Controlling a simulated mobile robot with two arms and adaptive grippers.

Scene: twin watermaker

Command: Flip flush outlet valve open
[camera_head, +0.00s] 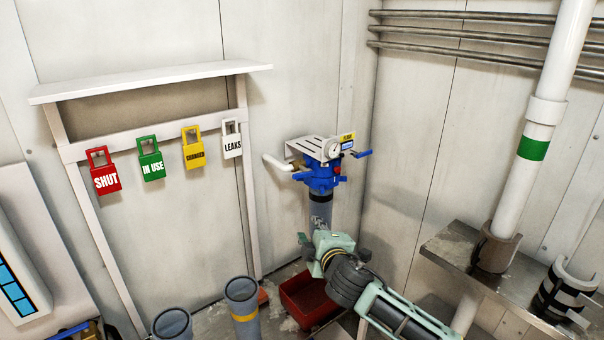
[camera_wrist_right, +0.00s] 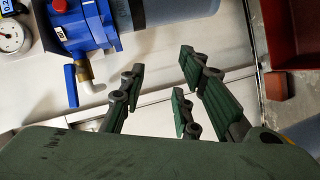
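The blue valve assembly (camera_head: 322,178) stands on a grey column in the corner, with a round gauge (camera_head: 333,149) and a yellow label on top. A blue lever (camera_head: 363,154) sticks out to its right. I cannot tell which lever is the flush outlet valve. In the right wrist view, a blue lever (camera_wrist_right: 71,86) sits beside a brass fitting, left of the fingers. My right gripper (camera_head: 312,246) is below the valve body in the head view, apart from the levers. In the wrist view its fingers (camera_wrist_right: 160,84) are spread and empty. My left gripper is not in view.
Red, green, yellow and white lock tags hang on a white rack (camera_head: 150,132) at left. A red bin (camera_head: 305,302) is on the floor behind my right arm. Grey tubes (camera_head: 242,308) stand at bottom. A metal shelf (camera_head: 450,245) and white pipe (camera_head: 540,120) are at right.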

